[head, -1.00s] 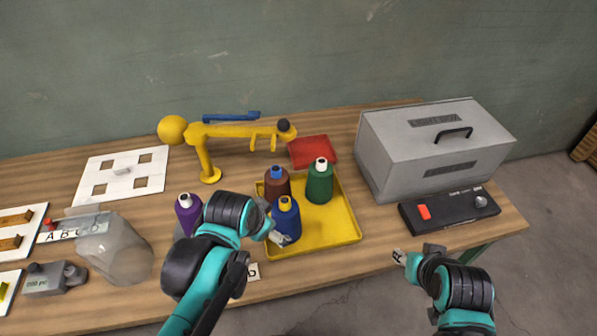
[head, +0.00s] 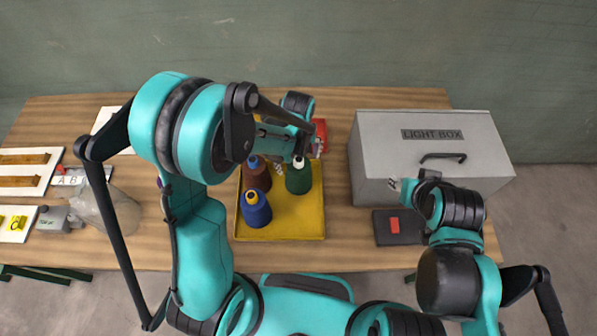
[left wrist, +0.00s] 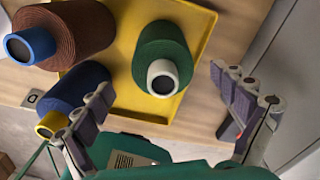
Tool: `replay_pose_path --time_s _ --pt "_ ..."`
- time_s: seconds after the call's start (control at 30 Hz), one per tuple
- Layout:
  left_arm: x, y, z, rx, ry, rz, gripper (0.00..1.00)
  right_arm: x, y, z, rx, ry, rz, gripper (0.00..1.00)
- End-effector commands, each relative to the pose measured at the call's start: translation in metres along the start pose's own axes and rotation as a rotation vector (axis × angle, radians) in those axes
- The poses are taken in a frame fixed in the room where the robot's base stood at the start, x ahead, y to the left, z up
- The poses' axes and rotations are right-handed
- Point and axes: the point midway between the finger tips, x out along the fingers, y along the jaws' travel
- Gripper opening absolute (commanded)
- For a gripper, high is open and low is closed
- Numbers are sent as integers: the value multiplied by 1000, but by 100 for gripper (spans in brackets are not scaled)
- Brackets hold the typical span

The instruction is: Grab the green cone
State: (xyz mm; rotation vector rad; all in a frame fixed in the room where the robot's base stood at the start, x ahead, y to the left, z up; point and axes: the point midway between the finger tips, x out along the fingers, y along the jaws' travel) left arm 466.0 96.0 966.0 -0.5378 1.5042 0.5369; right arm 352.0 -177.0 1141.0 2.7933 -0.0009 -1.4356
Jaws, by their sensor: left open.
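The green cone (head: 299,180), with a white top, stands upright in the yellow tray (head: 310,222). My left gripper (head: 298,160) is above the back of the tray, close to the green cone. In the left wrist view its open fingers (left wrist: 162,82) spread to either side of the green cone (left wrist: 160,48), with nothing held. A brown cone (head: 258,178) and a blue cone (head: 256,212) stand in the tray to the left of the green one. My right gripper (head: 402,189) is in front of the light box; its jaws are too small to read.
The grey light box (head: 400,140) stands right of the tray, with a black device with a red button (head: 396,227) in front.

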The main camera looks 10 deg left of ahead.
Motion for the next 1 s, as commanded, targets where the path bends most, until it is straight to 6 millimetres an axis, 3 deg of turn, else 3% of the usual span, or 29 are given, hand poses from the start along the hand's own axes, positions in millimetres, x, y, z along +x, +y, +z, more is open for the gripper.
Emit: replay_pose_path --time_s 0.3,0.6,0.67,0.9,1.0 --pt "46 -2 4 -3 -1 -1 96 11 0 7 0 0 0 40" --pt "51 -2 3 -3 -1 -1 96 10 0 7 0 0 0 40" --pt "51 -2 3 -3 -1 -1 83 10 0 7 0 0 0 40" --pt "51 -2 3 -3 -1 -1 20 11 0 7 0 0 0 40" --pt "50 -2 3 -3 -1 -1 19 11 0 7 0 0 0 40"
